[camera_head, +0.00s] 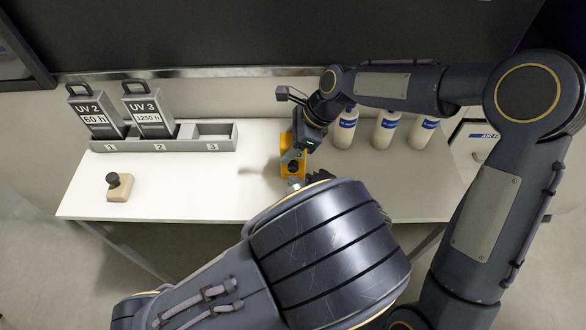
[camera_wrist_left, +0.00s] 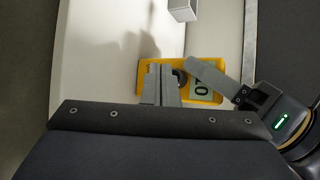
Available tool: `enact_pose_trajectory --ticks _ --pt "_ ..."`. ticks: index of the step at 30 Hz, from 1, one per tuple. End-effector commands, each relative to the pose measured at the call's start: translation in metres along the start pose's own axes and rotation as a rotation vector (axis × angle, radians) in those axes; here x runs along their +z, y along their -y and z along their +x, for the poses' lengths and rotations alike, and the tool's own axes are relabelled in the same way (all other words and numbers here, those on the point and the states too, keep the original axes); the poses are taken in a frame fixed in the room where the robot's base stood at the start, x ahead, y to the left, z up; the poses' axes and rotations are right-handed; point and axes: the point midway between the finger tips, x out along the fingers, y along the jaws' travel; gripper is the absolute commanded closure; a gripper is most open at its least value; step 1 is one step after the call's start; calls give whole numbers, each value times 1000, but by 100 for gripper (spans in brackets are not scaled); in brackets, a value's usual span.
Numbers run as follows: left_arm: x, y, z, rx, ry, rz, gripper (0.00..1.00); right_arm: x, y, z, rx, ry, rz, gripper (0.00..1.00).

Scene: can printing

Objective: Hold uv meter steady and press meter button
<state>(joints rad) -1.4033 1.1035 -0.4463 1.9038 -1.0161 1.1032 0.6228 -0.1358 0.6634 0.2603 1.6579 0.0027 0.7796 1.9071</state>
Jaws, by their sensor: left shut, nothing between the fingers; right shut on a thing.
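The yellow UV meter (camera_head: 287,160) is near the middle of the white table, partly hidden by my arms. In the left wrist view the meter (camera_wrist_left: 208,66) shows a display with digits and a dark round part beside my fingers. My right gripper (camera_head: 293,156) is shut on the meter, and its finger also shows in the left wrist view (camera_wrist_left: 210,80). My left gripper (camera_wrist_left: 161,68) is shut and empty, its fingertips over the meter's face beside the dark round part. I cannot tell whether they touch it. In the head view my left arm hides most of this gripper.
A grey tray (camera_head: 160,146) with numbered slots holds the UV 2 (camera_head: 95,118) and UV 3 (camera_head: 149,113) cases; slot 3 is empty. A wooden block with a dark knob (camera_head: 119,187) sits front left. Several white bottles (camera_head: 386,130) stand at the back right. The left-centre table is clear.

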Motion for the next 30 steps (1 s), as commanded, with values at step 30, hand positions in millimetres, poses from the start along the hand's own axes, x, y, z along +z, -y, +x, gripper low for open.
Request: enact_pose_trajectory --ticks 30 --pt "-4 5 6 0 0 0 100 0 0 0 -1 1 0 84"
